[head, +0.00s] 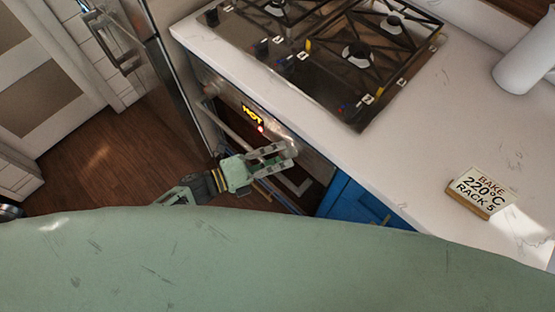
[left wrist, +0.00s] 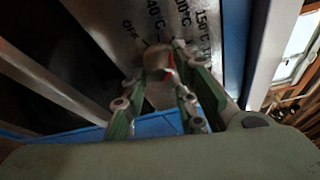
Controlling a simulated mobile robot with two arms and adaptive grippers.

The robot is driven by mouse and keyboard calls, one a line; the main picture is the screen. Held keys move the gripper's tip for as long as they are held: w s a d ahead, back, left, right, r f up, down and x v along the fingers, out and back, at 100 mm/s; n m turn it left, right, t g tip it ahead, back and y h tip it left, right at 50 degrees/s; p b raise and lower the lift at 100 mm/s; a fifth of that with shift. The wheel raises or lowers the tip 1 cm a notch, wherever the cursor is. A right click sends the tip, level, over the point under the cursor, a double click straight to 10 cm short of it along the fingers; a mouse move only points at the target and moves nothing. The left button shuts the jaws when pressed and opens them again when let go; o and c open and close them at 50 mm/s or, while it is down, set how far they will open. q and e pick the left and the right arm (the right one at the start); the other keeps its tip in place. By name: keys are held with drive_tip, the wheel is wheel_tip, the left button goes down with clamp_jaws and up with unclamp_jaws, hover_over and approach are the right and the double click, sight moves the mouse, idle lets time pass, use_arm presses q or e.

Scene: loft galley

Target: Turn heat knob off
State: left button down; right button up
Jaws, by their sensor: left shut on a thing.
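The heat knob (left wrist: 158,62) is a small rounded metal knob on the oven's front panel, seen in the left wrist view. The panel around it is marked OFF, 40°C, 150°C and another partly covered number. A red mark shows on the knob's right side; I cannot tell the exact setting. My left gripper (head: 288,155) reaches the panel in the head view, and its green fingers (left wrist: 160,80) are shut on the knob, one on each side. The oven (head: 228,118) shows a lit HOT sign (head: 252,114) with a red light. My right gripper is not in view.
A gas hob (head: 335,100) sits in the white counter (head: 430,150) above the oven. A blue cabinet (head: 350,205) is right of the oven. The wooden floor (head: 90,165) is clear at left.

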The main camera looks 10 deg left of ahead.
use_arm(q)
drive_tip(key=n+b, duration=0.1)
drive_tip(key=f+n+h+b, duration=0.1)
drive_tip(key=n, duration=0.1)
drive_tip(key=shift+s+a+f+n+t, duration=0.1)
drive_tip(key=shift+f+n+t, duration=0.15)
drive_tip(key=shift+n+t, duration=0.05)
drive_tip(key=n+b, duration=0.1)
drive_tip(key=n, duration=0.1)
drive_tip(key=shift+s+f+n+t+h+b, duration=0.15)
drive_tip(key=shift+n+t+h+b, duration=0.15)
drive_tip(key=shift+t+h+b, duration=0.1)
drive_tip(key=n, duration=0.2)
drive_tip(key=n+t+b, duration=0.1)
drive_tip(key=shift+s+d+n+h, duration=0.15)
drive_tip(key=shift+d+n+h, duration=0.15)
drive_tip(key=shift+d+n, duration=0.1)
drive_tip(key=shift+s+d+n+t+b, duration=0.15)
drive_tip(key=shift+n+t+b, duration=0.5)
drive_tip(key=shift+n, duration=1.05)
drive_tip(key=shift+t, duration=0.35)
drive_tip(key=c, duration=1.6)
unclamp_jaws()
drive_tip(key=shift+o, duration=0.2)
drive_tip(key=shift+d, duration=0.1)
drive_tip(key=shift+w+r, duration=0.2)
drive_tip(key=shift+r, duration=0.15)
